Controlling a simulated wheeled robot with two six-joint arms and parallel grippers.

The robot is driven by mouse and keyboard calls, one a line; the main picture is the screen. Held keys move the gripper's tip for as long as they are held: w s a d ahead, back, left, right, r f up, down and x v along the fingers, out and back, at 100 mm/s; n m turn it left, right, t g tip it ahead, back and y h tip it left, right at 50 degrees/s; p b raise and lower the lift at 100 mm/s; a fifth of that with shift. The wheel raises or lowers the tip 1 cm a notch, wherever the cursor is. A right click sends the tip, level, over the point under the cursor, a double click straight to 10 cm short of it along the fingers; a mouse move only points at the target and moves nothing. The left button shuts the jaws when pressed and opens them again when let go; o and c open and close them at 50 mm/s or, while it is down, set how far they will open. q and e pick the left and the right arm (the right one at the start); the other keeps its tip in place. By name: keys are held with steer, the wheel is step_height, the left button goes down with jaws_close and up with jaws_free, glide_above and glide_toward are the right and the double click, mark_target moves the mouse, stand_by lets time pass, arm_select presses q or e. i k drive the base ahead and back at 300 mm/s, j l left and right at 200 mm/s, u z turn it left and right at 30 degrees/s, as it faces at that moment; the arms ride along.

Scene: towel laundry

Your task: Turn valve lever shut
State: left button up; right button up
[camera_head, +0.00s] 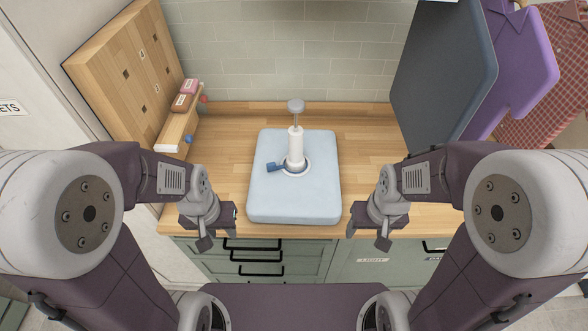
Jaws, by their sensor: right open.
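A small blue lever (276,167) sticks out to the left at the base of an upright white cylinder (295,148) with a grey knob (296,105) on a thin stem. The cylinder stands in a round collar on a light blue folded towel or pad (291,205). I take the blue piece for the valve lever. My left gripper (218,237) hangs near the counter's front edge, left of and nearer than the lever, apart from it. My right gripper (368,238) hangs to the right of the pad's front corner. Both look open and empty, touching nothing.
A wooden counter (365,150) has clear room on both sides of the pad. A wooden board (130,70) and a small shelf (178,130) with small blocks stand at left. A dark panel (440,75) and purple cloth (520,65) hang at right. Green drawers (215,262) are below.

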mark_target(271, 167)
steer(key=i+j+u, duration=0.2)
steer(key=j, duration=0.25)
steer(key=j+u, duration=0.2)
steer(key=j, duration=0.2)
steer(key=i+j+u, duration=0.15)
steer(key=j, duration=0.25)
